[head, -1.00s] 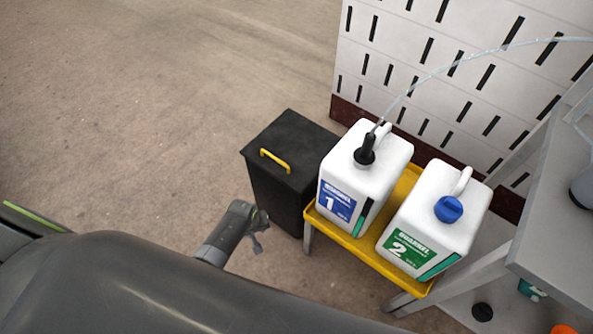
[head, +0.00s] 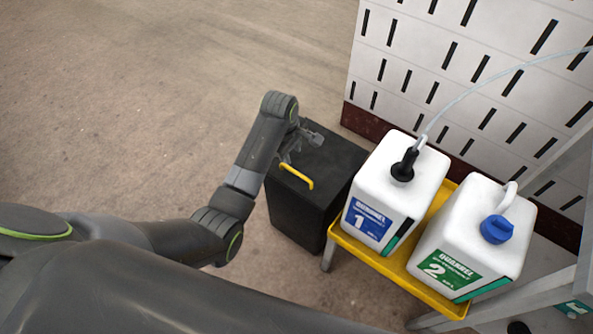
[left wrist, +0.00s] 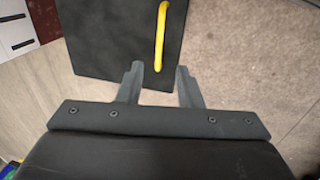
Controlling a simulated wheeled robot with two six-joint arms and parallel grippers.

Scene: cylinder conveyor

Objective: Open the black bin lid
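The black bin (head: 305,210) stands on the floor left of the yellow stand, its black lid (head: 338,160) shut. A yellow handle (head: 297,176) runs along the lid's near left edge. My left gripper (head: 301,147) is above the lid, close to the handle. In the left wrist view, the yellow handle (left wrist: 160,38) lies ahead of the left gripper (left wrist: 158,68), in line with the gap between its fingers. My right gripper is not in view.
A yellow stand (head: 392,262) right beside the bin holds white canister 1 (head: 410,190) with a black cap and hose, and white canister 2 (head: 480,235) with a blue cap. A white slotted panel (head: 480,80) stands behind. The floor (head: 150,120) to the left is clear.

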